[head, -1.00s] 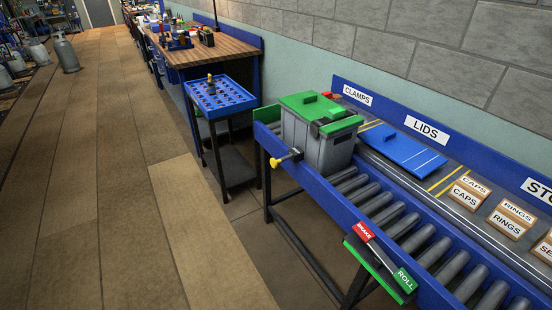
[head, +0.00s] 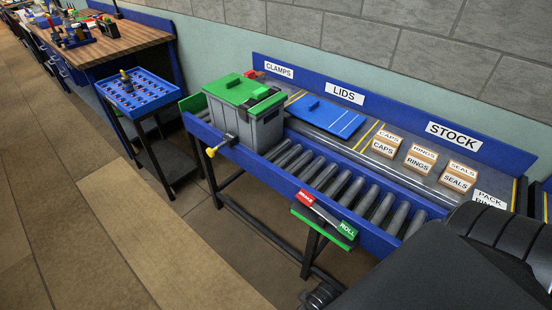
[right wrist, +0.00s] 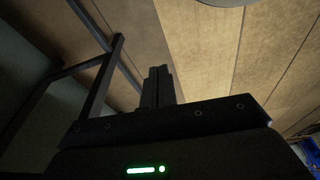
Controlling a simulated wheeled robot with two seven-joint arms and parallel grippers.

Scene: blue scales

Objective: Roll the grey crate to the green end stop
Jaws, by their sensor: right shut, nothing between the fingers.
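The grey crate (head: 262,130) has a green lid (head: 243,90) with a black clamp on its right side. It stands upright at the left end of the blue-railed roller conveyor (head: 385,205). A yellow-knobbed lever (head: 212,152) sticks out from the front rail by the crate. A plate with red BRAKE and green ROLL labels (head: 325,213) is on the front side. My right gripper (right wrist: 158,88) is shut and empty in the right wrist view, over the floor and away from the crate. My left gripper is not in view.
Behind the rollers, a shelf holds a blue lid (head: 326,114) and several labelled boxes (head: 417,162). A blue-topped stand (head: 145,93) is left of the conveyor. The rollers right of the crate look clear. My dark arm covers the lower right.

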